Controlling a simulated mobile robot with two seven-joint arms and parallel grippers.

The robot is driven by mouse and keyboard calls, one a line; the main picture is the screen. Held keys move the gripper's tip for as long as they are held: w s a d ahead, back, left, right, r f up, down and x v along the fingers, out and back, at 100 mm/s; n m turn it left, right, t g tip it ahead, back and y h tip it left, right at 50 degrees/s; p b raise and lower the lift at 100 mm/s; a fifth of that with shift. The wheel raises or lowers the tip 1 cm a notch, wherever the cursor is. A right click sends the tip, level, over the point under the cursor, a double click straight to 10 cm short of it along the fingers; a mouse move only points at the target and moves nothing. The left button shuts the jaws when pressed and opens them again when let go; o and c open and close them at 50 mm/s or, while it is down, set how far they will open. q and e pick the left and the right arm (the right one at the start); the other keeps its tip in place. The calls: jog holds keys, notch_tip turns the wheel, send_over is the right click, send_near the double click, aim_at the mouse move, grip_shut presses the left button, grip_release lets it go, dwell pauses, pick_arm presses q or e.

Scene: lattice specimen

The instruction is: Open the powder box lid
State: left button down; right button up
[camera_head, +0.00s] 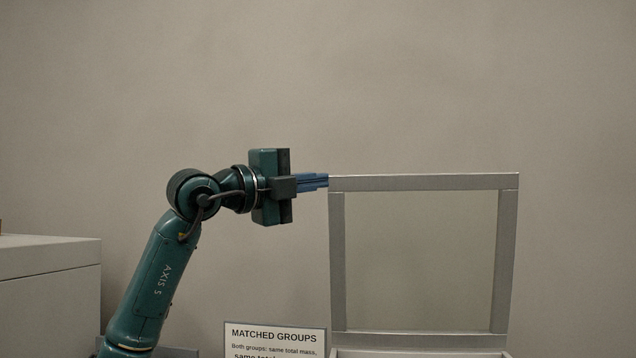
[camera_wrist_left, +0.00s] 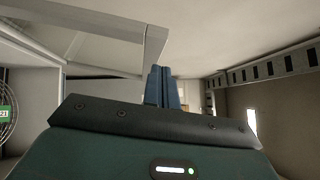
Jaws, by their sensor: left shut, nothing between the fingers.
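The powder box lid (camera_head: 424,183) is a grey frame around a clear panel. It stands raised, nearly upright, above the box (camera_head: 420,354), of which only the top edge shows at the bottom of the head view. My left gripper (camera_head: 326,180) is shut and empty, its blue fingers pointing right. The fingertips are at the lid's upper left corner; I cannot tell whether they touch it. In the left wrist view, the shut fingers (camera_wrist_left: 160,72) are close to the corner of the pale lid frame (camera_wrist_left: 154,45). My right gripper is not in view.
A sign reading "MATCHED GROUPS" (camera_head: 275,338) stands left of the box, below my left gripper. A pale cabinet (camera_head: 50,260) is at the far left. A round wire guard (camera_wrist_left: 8,110) shows at the left wrist view's left edge. The space above the lid is clear.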

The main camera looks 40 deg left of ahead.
pick_arm(q)
jog(key=b+v, duration=0.4)
jog(key=v, duration=0.6)
jog(key=shift+s, duration=0.2)
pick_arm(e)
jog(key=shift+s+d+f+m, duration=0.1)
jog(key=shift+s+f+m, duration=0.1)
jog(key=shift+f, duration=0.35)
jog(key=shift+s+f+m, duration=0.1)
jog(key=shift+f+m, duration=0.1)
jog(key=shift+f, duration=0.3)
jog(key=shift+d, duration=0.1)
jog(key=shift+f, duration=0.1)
